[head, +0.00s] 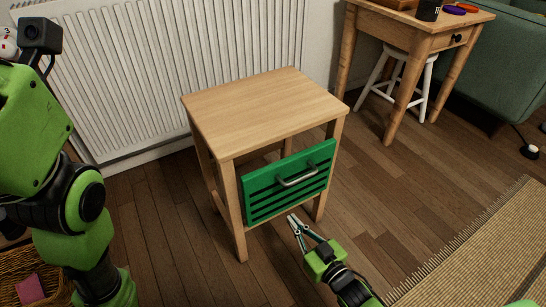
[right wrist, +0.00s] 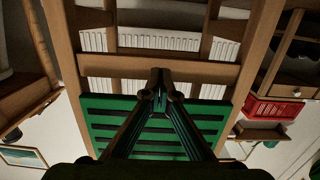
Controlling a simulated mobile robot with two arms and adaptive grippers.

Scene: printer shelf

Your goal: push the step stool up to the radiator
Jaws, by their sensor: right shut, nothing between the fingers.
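A small wooden stand with a flat square top (head: 262,100) and a green slatted drawer front with a metal handle (head: 290,183) stands upright on the floor, mid-picture. I cannot tell whether this is the step stool; a white stool (head: 400,72) also stands under the desk at the right. The white ribbed radiator (head: 165,62) is on the wall behind the stand. My right gripper (head: 293,219) is shut and empty, low in front of the green front. In the right wrist view, the green slats (right wrist: 190,120) and wooden frame lie beyond its closed fingers. My left gripper is out of view.
A wooden desk (head: 425,28) stands at the back right, beside a green sofa (head: 510,50). A straw rug (head: 485,245) lies at the lower right. A wicker basket (head: 40,262) is at the lower left. Bare wood floor surrounds the stand.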

